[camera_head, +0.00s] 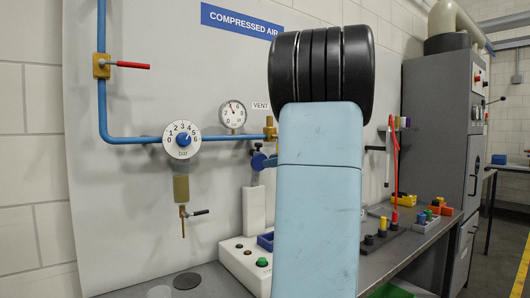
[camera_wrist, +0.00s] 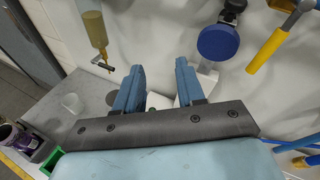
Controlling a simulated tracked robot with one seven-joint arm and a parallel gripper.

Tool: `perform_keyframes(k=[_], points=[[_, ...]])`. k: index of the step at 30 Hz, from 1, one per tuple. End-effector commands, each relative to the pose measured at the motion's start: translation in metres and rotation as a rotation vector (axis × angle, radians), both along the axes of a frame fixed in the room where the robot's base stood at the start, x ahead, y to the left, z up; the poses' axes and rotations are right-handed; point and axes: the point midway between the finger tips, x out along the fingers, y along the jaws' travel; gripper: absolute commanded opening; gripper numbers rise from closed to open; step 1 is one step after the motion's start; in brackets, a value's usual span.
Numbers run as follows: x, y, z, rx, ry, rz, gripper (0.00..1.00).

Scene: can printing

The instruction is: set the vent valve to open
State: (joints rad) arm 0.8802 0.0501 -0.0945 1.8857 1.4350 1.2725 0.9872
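In the wrist view a yellow lever (camera_wrist: 268,49) slants down and left from a brass fitting (camera_wrist: 300,6) at the upper right. It appears to be the vent valve's handle; its setting I cannot tell. My gripper (camera_wrist: 158,75) has two blue fingers spread apart, with nothing held between them. It is left of and below the lever, not touching it.
A blue round knob (camera_wrist: 220,42) hangs between my fingers and the yellow lever. Left on the panel are a red-handled valve (camera_head: 102,65), a pressure dial (camera_head: 181,139), a gauge (camera_head: 232,115) and a black-handled drain (camera_head: 185,212). A button box (camera_head: 238,262) stands on the bench below.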

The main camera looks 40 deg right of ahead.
Motion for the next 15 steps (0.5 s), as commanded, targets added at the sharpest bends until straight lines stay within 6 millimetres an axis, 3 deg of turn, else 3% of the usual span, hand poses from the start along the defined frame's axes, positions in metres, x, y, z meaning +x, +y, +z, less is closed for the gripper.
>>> perform_keyframes(k=[1,6,10,15], points=[[-0.003,-0.033,0.002,0.07,-0.025,-0.059,0.39],[-0.017,-0.106,0.014,0.247,-0.112,-0.18,0.39],[-0.025,-0.132,0.018,0.308,-0.148,-0.219,0.39],[-0.018,-0.135,0.019,0.321,-0.156,-0.225,0.39]])
